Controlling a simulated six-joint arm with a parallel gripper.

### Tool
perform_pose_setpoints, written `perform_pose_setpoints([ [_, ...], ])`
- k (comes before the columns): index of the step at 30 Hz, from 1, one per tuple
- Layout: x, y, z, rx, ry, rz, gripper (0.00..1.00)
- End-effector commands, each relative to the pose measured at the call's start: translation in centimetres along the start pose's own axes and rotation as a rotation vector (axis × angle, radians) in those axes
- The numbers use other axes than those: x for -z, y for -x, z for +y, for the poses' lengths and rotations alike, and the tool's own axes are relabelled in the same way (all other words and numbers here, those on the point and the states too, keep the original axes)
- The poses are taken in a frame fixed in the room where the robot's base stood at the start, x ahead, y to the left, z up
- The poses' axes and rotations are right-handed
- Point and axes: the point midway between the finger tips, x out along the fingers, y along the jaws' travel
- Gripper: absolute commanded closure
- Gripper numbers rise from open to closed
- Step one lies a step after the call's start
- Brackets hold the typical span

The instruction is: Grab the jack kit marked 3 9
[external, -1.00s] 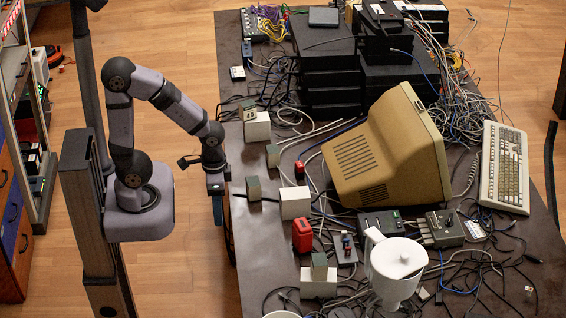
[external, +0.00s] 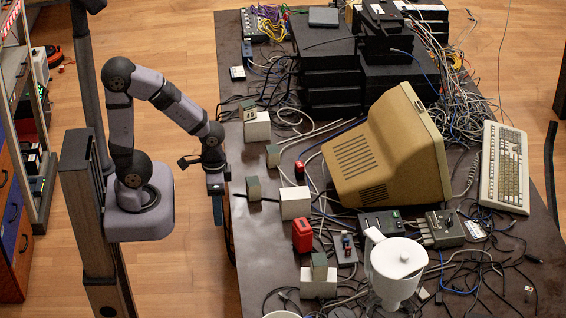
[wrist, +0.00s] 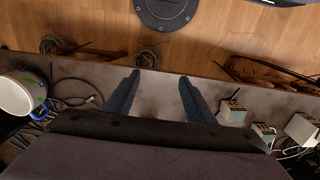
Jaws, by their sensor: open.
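Several small grey-green boxes, which look like the jack kits, are in the external view. One (external: 249,110) is on a white block at the back, one (external: 272,155) is by the table's left edge, one (external: 253,188) is in front of it, and one (external: 319,261) is on a front white block. I cannot read a 3 9 on any. My gripper (external: 218,205) hangs at the table's left edge, left of the boxes. In the wrist view my gripper (wrist: 158,84) is open and empty; two boxes, one nearer (wrist: 232,112) and one farther (wrist: 264,133), are to its right.
A white block (external: 295,203), a red box (external: 302,236), a white lidded jug (external: 397,270) and a beige monitor (external: 375,155) stand on the dark table (external: 258,250). Loose cables cover much of its middle. A white-green bowl (wrist: 17,96) is at left in the wrist view.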

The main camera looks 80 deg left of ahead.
Motion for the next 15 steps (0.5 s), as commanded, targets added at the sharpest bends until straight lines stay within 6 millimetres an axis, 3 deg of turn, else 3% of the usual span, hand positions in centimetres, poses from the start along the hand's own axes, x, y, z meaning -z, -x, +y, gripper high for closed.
perform_pose_setpoints([
  [8, 0.0, 0.0, 0.0, 0.0, 0.0, 0.0, 0.5],
  [10, 0.0, 0.0, 0.0, 0.0, 0.0, 0.0, 0.38],
  [15, 0.0, 0.0, 0.0, 0.0, 0.0, 0.0, 0.38],
])
